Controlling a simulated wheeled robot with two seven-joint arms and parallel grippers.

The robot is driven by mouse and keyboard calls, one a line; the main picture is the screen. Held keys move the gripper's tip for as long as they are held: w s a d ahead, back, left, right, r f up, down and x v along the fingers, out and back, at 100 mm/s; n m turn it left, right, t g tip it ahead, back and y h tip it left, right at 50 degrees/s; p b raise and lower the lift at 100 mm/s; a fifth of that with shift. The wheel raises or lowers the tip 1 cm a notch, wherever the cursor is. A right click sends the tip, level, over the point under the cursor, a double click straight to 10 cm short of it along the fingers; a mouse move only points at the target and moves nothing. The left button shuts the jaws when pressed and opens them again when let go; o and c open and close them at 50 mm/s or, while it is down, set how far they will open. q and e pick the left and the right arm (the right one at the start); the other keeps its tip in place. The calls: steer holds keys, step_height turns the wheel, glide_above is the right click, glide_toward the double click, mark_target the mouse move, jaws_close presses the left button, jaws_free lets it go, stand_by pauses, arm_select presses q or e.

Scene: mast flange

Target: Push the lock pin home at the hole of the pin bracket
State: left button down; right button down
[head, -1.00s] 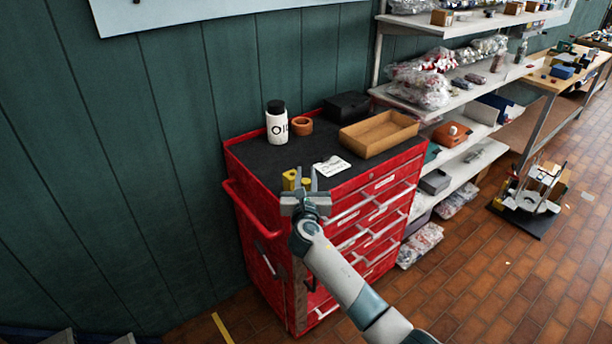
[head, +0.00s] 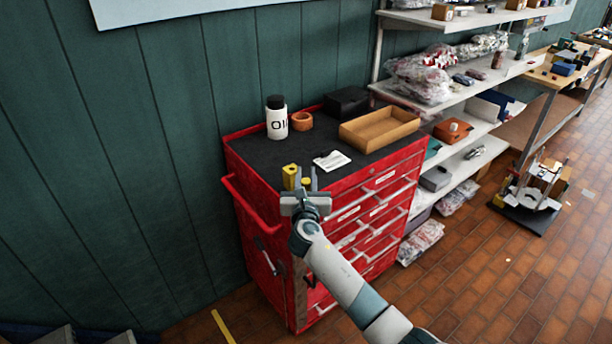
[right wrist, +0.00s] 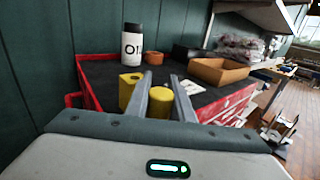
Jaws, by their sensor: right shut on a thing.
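My right gripper (head: 306,178) is over the front left corner of the red cabinet's black top. It is shut on a yellow, rounded piece, seemingly the lock pin (head: 306,183), which also shows between the fingers in the right wrist view (right wrist: 160,103). A yellow block with a dark hole in its top, seemingly the pin bracket (head: 289,175), stands just left of the fingers; it also shows in the right wrist view (right wrist: 130,79). The fingers hide part of both. I cannot tell whether the pin is in a hole. My left gripper is not in view.
The red cabinet (head: 350,190) also bears a white bottle (head: 277,122), an orange ring (head: 301,121), a black box (head: 347,102), a brown tray (head: 380,130) and a white card (head: 331,161). Laden shelves (head: 465,95) stand to the right. A green wall (head: 130,170) is behind.

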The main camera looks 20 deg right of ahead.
steer(key=shift+f, duration=0.25)
steer(key=c, duration=1.5)
jaws_free()
steer(key=shift+s, duration=0.1)
steer(key=shift+o, duration=0.2)
steer(key=shift+s+a+f, duration=0.1)
steer(key=shift+s+f, duration=0.05)
steer(key=shift+f, duration=0.05)
steer(key=shift+s+a+f, duration=0.15)
steer(key=shift+s+a, duration=0.1)
steer(key=shift+s, duration=0.15)
steer(key=r+b+v, duration=0.1)
steer(key=b+v, duration=0.2)
steer(key=v, duration=1.3)
steer(key=shift+d+b, duration=0.3)
steer(key=shift+b, duration=0.05)
steer(key=shift+s+r, duration=0.1)
